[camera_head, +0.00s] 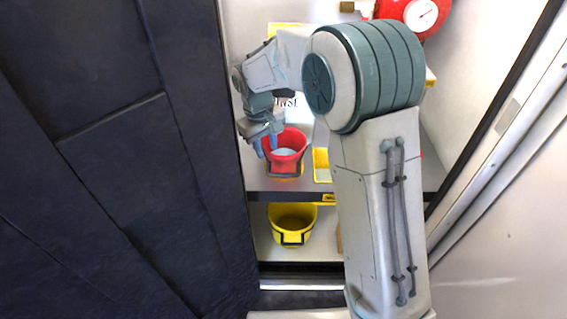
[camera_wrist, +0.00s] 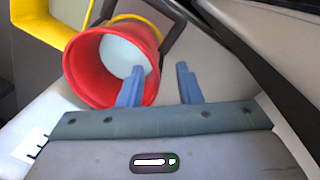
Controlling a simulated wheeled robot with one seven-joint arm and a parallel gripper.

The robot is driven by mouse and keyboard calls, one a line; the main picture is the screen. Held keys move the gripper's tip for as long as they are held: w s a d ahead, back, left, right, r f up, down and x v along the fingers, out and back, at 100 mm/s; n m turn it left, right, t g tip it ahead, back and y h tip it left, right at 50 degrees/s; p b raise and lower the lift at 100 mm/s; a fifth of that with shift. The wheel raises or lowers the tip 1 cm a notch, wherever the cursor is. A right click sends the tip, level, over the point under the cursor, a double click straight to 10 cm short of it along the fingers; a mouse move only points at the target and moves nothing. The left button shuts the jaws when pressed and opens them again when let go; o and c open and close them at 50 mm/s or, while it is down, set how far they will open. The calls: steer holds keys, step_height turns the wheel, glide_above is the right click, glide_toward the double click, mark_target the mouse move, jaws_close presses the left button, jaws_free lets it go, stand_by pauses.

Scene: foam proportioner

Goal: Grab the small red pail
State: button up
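The small red pail (camera_head: 288,158) stands on the upper shelf in the head view. My gripper (camera_head: 264,148) is at the pail's left rim in the head view. In the wrist view my gripper (camera_wrist: 160,84) has two blue fingers apart. One finger overlaps the pail's mouth and the other is outside the rim, with the near wall between them. Whether either finger touches the pail I cannot tell.
A yellow pail (camera_head: 292,222) stands on the lower shelf. A yellow-edged item (camera_head: 321,165) is right of the red pail. A red gauge (camera_head: 421,15) is at the back top. A dark panel (camera_head: 110,160) bounds the left, and a pale wall (camera_head: 505,215) the right.

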mark_target(270, 160)
steer(key=shift+w+d+f, duration=0.15)
steer(key=shift+w+f, duration=0.3)
steer(key=shift+w, duration=0.05)
steer(key=f, duration=0.2)
steer(key=f+b, duration=0.1)
steer(key=f, duration=0.1)
steer(key=f+b, duration=0.1)
steer(key=f, duration=0.1)
steer(key=shift+w+d+f, duration=0.3)
steer(key=shift+w+f, duration=0.05)
steer(key=shift+w, duration=0.05)
jaws_close()
